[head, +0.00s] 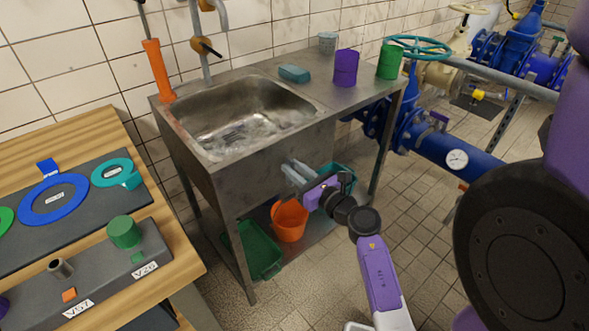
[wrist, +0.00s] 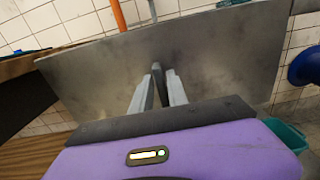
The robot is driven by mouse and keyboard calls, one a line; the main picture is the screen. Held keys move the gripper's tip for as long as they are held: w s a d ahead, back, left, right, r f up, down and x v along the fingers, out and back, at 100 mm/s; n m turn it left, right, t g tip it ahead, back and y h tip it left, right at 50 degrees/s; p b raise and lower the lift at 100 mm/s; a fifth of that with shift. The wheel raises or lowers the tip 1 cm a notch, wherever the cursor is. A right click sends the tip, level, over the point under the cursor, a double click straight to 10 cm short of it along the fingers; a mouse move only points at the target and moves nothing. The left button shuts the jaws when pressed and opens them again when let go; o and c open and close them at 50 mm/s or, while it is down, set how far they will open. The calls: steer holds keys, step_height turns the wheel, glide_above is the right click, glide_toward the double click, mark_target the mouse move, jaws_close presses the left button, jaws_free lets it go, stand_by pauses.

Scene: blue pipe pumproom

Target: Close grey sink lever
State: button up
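The sink (head: 243,112) is a steel basin in a metal bench, with foamy, rippled water in it. A grey tap pipe (head: 202,52) rises behind it. A brass-coloured valve with a short dark grey lever (head: 212,49) sits on this pipe; the lever points right and slightly down. My gripper (head: 287,166) is low in front of the sink's front panel, well below the lever. In the wrist view, the gripper's two pale fingers (wrist: 157,72) lie close together against the steel panel (wrist: 215,60). Nothing is visibly held.
A blue sponge (head: 294,74), purple cup (head: 345,68) and green cup (head: 389,61) stand on the bench's right side. An orange bucket (head: 289,220) and green tray (head: 256,250) are below. A wooden table (head: 185,262) is at left.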

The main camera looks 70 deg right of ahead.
jaws_close()
steer(key=shift+r+m+p, duration=0.1)
steer(key=shift+m+p, duration=0.2)
steer(key=shift+p, duration=0.15)
steer(key=shift+s+d+f+m+p, duration=0.35)
steer(key=shift+m+p, duration=1.3)
steer(key=shift+m, duration=1.1)
steer(key=shift+s+d+f+m+p, duration=0.1)
steer(key=shift+d+f+m+p, duration=0.35)
steer(key=shift+m+p, duration=1.8)
steer(key=shift+s+d+f+m+p, duration=0.4)
steer(key=shift+m+p, duration=0.65)
steer(key=shift+m, duration=2.25)
steer(key=shift+w+a+f, duration=0.1)
steer(key=shift+f, duration=0.05)
steer(key=shift+o, duration=2.2)
jaws_free()
